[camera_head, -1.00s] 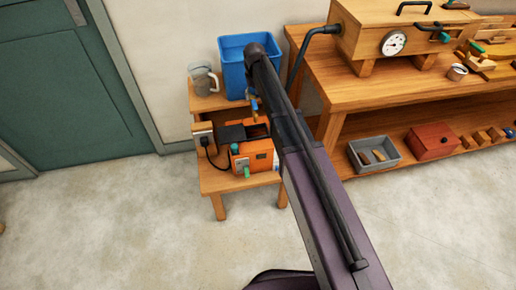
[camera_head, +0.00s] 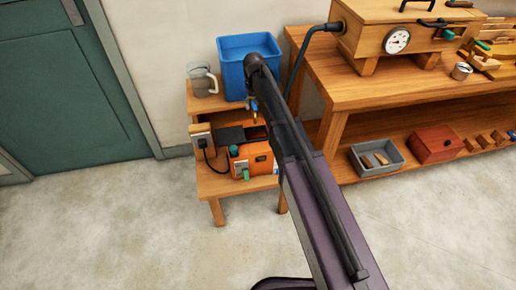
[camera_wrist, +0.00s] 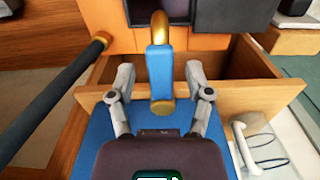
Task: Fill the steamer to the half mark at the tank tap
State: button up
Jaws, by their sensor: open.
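The orange steamer (camera_head: 250,164) sits on the lower shelf of a small wooden stand, below the blue tank (camera_head: 232,86) on the upper shelf. The tank tap (camera_head: 253,108) has a blue lever and brass body, partly behind my arm. In the wrist view the tap's blue lever (camera_wrist: 160,73) lies between the two fingers of my gripper (camera_wrist: 160,82), with space on both sides. My gripper is open and holds nothing. The steamer's orange body (camera_wrist: 185,43) shows beyond the tap in the wrist view. The half mark and water level cannot be made out.
A clear jug (camera_head: 201,81) stands left of the tank. A dark hose (camera_head: 294,72) runs down from the wooden box with a gauge (camera_head: 397,40) on the bench. A plug (camera_head: 203,139) is left of the steamer. The floor in front is clear.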

grip_shut()
jog(key=shift+d, duration=0.1)
jog(key=shift+w+d+n, duration=0.55)
jog(key=shift+w+n, duration=0.05)
jog(key=shift+n, duration=1.55)
jog(key=shift+w+d+n, duration=0.5)
jog(key=shift+w+n, duration=0.1)
jog(key=shift+n, duration=1.5)
jog(key=shift+w+d+n, duration=0.55)
jog(key=shift+w+n, duration=0.05)
jog(key=shift+n, duration=1.55)
